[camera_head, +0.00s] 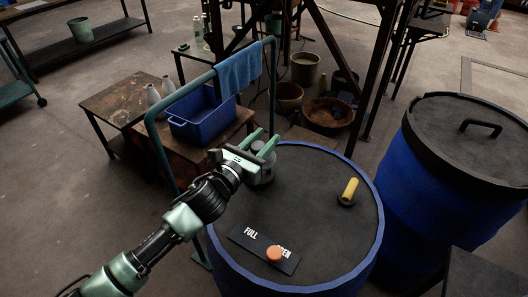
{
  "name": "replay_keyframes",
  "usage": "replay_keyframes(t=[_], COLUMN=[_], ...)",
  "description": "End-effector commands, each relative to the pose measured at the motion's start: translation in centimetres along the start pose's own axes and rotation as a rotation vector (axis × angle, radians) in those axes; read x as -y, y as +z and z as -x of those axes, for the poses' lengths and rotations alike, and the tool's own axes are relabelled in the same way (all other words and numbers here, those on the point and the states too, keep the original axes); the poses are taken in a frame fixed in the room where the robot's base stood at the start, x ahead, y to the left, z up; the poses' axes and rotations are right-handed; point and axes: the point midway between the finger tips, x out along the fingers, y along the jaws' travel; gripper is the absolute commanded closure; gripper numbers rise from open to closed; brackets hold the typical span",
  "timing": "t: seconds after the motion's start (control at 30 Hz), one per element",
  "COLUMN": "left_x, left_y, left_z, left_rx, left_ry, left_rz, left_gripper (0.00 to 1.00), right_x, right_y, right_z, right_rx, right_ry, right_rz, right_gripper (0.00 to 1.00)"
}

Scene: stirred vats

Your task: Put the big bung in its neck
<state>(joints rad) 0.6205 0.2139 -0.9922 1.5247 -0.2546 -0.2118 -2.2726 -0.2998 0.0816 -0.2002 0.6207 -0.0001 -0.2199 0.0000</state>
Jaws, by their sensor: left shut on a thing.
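My left gripper (263,143) reaches in from the lower left over the far left part of the blue vat's dark lid (310,215). Its two green fingers are shut on a grey rounded piece (264,173), which looks like the big bung; the fingers and wrist hide part of it. I cannot tell whether this piece touches the lid or sits in a neck. A yellow upright plug (350,187) with a dark round base stands on the right of the lid. My right gripper is not in view.
A dark plate marked FULL and OPEN (250,240) lies on the near lid, with an orange round knob (274,254) on it. A blue towel (239,70) hangs on a rail behind. A blue crate (203,125) stands left. Another lidded blue vat (440,190) stands right.

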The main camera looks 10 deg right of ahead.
Motion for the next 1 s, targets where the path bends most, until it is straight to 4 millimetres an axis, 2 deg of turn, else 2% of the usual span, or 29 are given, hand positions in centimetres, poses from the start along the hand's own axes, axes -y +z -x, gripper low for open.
replay_keyframes(t=[0.1, 0.23, 0.57, 1.0], left_x=[0.1, 0.0, 0.0, 0.0], left_y=[-2.2, -3.7, -4.0, -5.3], left_z=[0.0, 0.0, 0.0, 0.0], left_rx=[-0.004, -0.003, -0.001, -0.001], left_ry=[0.001, 0.001, 0.0, 0.0], left_rz=[0.006, 0.005, 0.001, 0.001], left_gripper=[1.0, 1.0, 1.0, 1.0], right_x=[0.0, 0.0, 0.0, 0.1], right_y=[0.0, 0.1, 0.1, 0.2], right_z=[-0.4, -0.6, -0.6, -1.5], right_rx=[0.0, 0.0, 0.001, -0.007], right_ry=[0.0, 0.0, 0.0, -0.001], right_rz=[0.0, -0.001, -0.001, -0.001], right_gripper=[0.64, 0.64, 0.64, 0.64])
